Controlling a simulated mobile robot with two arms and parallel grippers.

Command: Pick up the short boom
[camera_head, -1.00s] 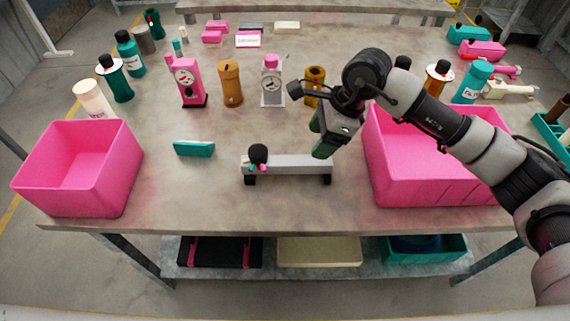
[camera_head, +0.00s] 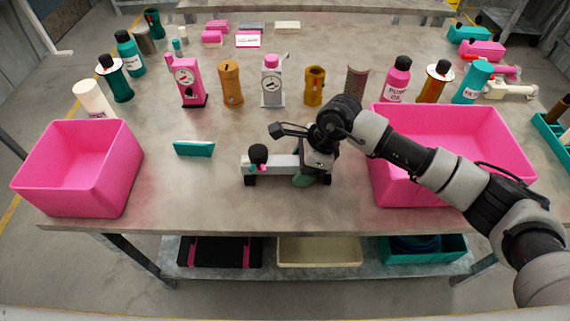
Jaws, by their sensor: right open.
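A short light-grey bar (camera_head: 272,161) lies across the front middle of the table on dark feet. It carries a black knob (camera_head: 258,153) and small pink and teal bits near its left end. It is the likeliest short boom, though no label confirms this. My right gripper (camera_head: 304,180) is at the right part of the bar, with its green fingertips low against or just in front of it. The gripper is open; whether the fingers touch the bar is unclear. The gripper hides part of the bar's right end. My left gripper is out of view.
A pink bin (camera_head: 455,203) stands close right, under my right arm, and another pink bin (camera_head: 75,211) at left. A teal block (camera_head: 194,149) lies left of the bar. Several bottles and gauges, including a pink gauge (camera_head: 186,82), line the back. The front middle is otherwise clear.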

